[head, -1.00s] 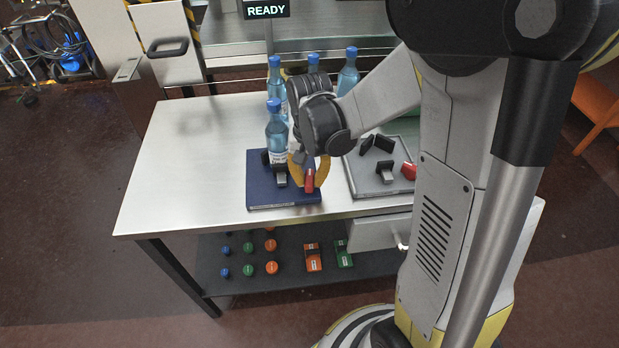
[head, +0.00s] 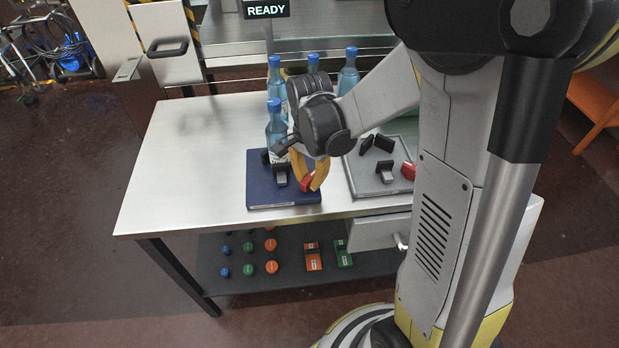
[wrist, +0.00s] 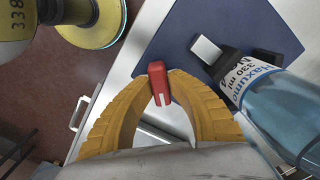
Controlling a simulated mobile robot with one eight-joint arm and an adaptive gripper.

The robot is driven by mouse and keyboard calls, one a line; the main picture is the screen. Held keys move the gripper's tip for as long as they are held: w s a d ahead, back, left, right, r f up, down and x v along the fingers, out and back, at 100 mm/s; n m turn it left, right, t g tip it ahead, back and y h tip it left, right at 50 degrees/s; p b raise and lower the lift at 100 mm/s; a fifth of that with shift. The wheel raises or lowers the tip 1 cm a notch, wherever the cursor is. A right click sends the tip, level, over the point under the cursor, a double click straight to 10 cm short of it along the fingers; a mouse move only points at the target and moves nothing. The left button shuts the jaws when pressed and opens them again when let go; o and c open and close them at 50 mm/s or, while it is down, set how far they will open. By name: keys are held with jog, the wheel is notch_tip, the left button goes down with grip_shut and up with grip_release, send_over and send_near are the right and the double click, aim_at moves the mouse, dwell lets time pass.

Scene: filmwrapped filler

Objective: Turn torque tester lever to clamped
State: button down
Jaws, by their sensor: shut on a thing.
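The torque tester is a dark blue base plate (head: 265,195) at the table's front edge, with black and grey clamp blocks (head: 280,178). A blue bottle (head: 276,128) stands upright at the blocks, and it shows large in the wrist view (wrist: 285,105). The red lever (head: 306,181) is at the plate's right side. My gripper (head: 310,175) has its yellow fingers around the lever. In the wrist view the lever (wrist: 158,85) sits between my fingertips (wrist: 160,78). My wrist hides part of the bottle and plate in the head view.
A grey plate (head: 370,187) with black blocks and another red lever (head: 408,171) lies close on the right. Several blue bottles (head: 348,75) stand behind. A sign (head: 265,10) reads READY. The table's left side (head: 180,160) is clear. Caps and small boxes lie on the lower shelf.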

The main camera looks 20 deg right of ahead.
aim_at(309, 177)
dwell(0.4)
jog(key=c, duration=1.3)
grip_release()
notch_tip(309, 177, up, 12)
jog(key=s+a+r+n+t, duration=0.3)
jog(key=s+n+t, duration=0.4)
jog(key=s+n, duration=0.3)
jog(key=a+n, duration=0.1)
jog(key=n, duration=0.1)
jog(key=shift+s+n, duration=0.25)
jog(key=shift+n, duration=0.05)
